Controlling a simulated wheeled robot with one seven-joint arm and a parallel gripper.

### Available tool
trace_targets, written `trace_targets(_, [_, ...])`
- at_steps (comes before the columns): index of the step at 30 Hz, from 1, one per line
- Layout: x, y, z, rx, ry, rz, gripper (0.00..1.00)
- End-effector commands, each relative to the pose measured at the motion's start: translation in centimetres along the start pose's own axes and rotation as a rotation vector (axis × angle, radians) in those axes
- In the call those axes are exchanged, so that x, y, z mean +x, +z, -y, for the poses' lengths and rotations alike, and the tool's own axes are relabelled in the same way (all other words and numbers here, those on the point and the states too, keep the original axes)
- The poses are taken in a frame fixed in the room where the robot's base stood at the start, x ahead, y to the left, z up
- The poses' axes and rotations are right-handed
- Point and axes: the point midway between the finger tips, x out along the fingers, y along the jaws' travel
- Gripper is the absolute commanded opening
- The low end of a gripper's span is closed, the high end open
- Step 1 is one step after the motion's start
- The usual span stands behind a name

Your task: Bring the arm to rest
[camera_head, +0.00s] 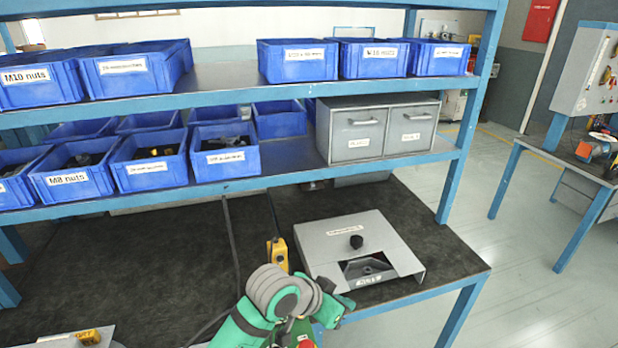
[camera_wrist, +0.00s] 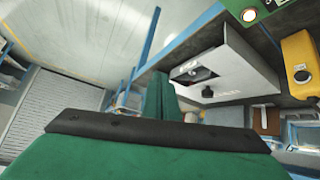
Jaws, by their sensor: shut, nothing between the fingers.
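My arm rises from the bottom centre of the head view, its green and grey links bent over the bench's front edge. My gripper (camera_wrist: 165,92) shows in the wrist view as green fingers, shut and empty. It points toward the floor side of the bench, beside a grey metal box. In the head view the gripper end is largely hidden by the arm. The grey box (camera_head: 338,240) sits on the dark bench top (camera_head: 170,258), with a black knob and an open recess in front. It also shows in the wrist view (camera_wrist: 235,58). The gripper looks apart from it.
A yellow device (camera_head: 278,252) stands left of the grey box, close to my arm. Blue bins (camera_head: 290,60) and grey drawers (camera_head: 375,130) fill the shelves above. Another yellow item (camera_head: 88,337) lies at lower left. Open floor (camera_head: 520,240) lies right of the bench.

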Motion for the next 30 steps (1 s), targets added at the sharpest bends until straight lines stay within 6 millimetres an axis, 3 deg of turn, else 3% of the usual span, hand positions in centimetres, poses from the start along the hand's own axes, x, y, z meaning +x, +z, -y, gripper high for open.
trace_targets(6, [1.8, -6.1, -3.4, -0.067, 0.044, -0.284, 0.0])
trace_targets(15, [2.0, -10.8, -5.7, -0.221, 0.053, -0.61, 0.0])
trace_targets(23, [1.9, -10.8, -6.1, -0.388, 0.009, -0.819, 0.0])
trace_targets(30, [2.3, -7.4, -6.2, -0.547, -0.078, -0.941, 0.0])
